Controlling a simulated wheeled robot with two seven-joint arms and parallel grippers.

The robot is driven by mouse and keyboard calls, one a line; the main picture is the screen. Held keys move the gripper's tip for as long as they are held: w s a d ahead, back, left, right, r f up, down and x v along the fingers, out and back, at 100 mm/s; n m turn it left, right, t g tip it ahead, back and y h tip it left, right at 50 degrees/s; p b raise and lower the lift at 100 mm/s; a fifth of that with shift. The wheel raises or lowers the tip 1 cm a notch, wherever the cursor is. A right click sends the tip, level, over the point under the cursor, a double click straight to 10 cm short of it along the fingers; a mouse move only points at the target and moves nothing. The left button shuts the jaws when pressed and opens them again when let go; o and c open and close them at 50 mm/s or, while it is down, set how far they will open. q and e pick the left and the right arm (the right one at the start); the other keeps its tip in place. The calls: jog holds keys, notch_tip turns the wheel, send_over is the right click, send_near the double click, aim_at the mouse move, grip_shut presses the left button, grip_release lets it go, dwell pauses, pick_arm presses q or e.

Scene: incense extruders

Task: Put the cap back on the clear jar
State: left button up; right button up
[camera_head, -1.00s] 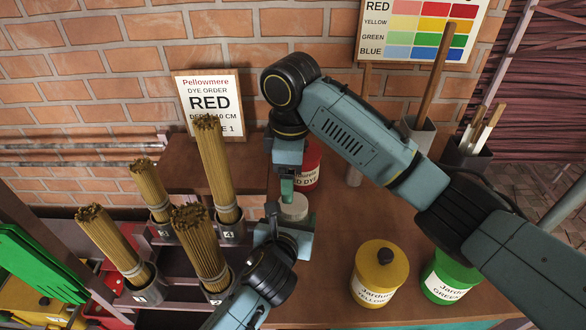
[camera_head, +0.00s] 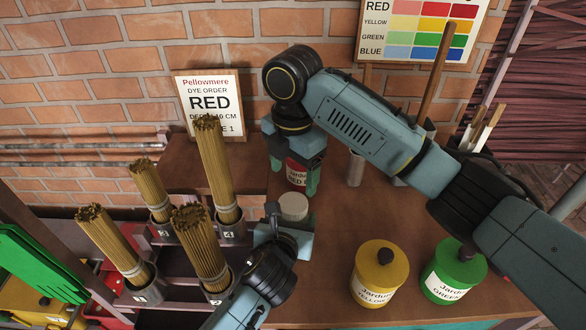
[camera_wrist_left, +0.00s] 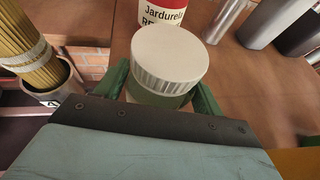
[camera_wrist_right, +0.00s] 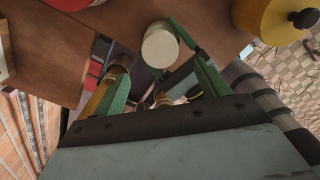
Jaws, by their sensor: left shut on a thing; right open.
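The clear jar (camera_wrist_left: 160,98) is mostly hidden below its white ribbed cap (camera_wrist_left: 169,58). The cap sits on top of the jar and looks about level; I cannot tell whether it is tight. It also shows in the head view (camera_head: 293,206) and the right wrist view (camera_wrist_right: 160,46). My left gripper (camera_wrist_left: 162,90) is shut around the jar, one green finger on each side. In the head view my left gripper (camera_head: 290,228) is just below the cap. My right gripper (camera_head: 294,174) is open and empty, behind the cap in the head view and clear of it.
A red dye jar (camera_wrist_left: 163,13) stands close behind the clear jar. Yellow (camera_head: 381,272) and green (camera_head: 453,272) dye jars stand at the front right. Incense bundles (camera_head: 202,248) in metal cups stand at the left. The table between the clear jar and yellow jar is free.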

aim_at(293, 203)
jog(key=shift+f, duration=4)
jog(key=shift+c, duration=0.2)
jog(key=c, duration=1)
jog(key=m, duration=0.8)
jog(key=shift+m, duration=0.3)
pick_arm(q)
jog(key=shift+a, duration=0.1)
pick_arm(e)
jog(key=o, duration=1.2)
notch_tip(293, 203, up, 12)
jog(key=shift+r, duration=0.1)
